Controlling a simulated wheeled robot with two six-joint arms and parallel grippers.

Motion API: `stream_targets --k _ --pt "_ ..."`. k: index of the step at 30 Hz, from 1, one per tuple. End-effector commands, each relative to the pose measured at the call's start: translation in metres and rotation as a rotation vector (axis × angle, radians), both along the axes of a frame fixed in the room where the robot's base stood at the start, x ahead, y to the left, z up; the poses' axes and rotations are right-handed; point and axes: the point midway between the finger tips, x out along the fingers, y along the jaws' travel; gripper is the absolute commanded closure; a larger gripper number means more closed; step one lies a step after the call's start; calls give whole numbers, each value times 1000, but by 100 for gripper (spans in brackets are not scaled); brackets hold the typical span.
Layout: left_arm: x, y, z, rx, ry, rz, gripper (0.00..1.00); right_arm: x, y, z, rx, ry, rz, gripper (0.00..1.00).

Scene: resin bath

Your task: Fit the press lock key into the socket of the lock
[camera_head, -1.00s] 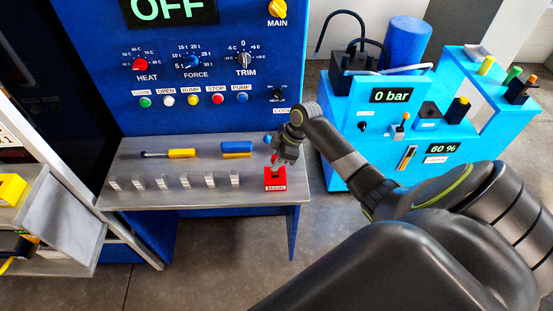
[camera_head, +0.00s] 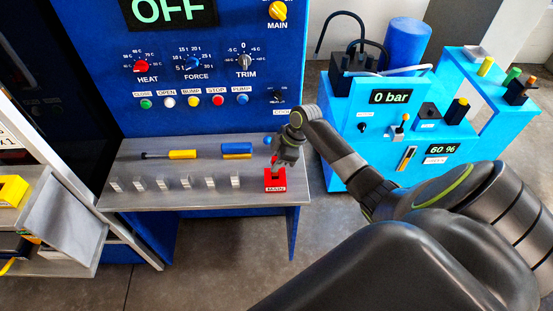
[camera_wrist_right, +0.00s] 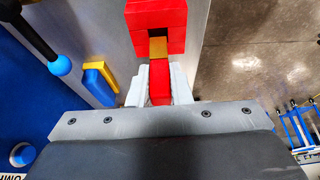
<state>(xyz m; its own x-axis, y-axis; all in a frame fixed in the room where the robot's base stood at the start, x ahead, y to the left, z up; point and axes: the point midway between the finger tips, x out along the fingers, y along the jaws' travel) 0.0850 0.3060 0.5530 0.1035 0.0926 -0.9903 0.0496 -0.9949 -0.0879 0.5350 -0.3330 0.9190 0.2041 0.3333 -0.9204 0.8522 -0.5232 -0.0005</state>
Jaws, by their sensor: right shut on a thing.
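The lock is a red block (camera_head: 275,183) labelled MAIN at the right front of the grey bench. It also shows at the top of the right wrist view (camera_wrist_right: 155,18), with a dark slot in its near side. My right gripper (camera_head: 276,165) is just above the lock. In the right wrist view its pale fingers (camera_wrist_right: 159,84) are shut on the red key (camera_wrist_right: 159,80). The key's brass end (camera_wrist_right: 158,47) points at the slot and meets or overlaps its edge; I cannot tell how deep it sits. My left gripper is not in view.
Several small grey blocks (camera_head: 162,183) stand in a row on the bench (camera_head: 135,200). A yellow-handled tool (camera_head: 182,154) and a blue-and-yellow block (camera_head: 237,150) lie behind them. The blue control panel (camera_head: 205,125) rises at the back. A light-blue pump unit (camera_head: 375,110) stands right.

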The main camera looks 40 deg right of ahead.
Motion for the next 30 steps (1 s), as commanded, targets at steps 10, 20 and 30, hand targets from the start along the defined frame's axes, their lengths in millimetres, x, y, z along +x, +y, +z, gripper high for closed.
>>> stream_targets --k 10,20,30 --pt "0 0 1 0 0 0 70 0 0 0 0 0 0 100" --pt "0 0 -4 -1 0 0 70 0 0 -8 0 0 0 100" --pt "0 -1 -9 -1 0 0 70 0 0 -16 0 1 0 100"
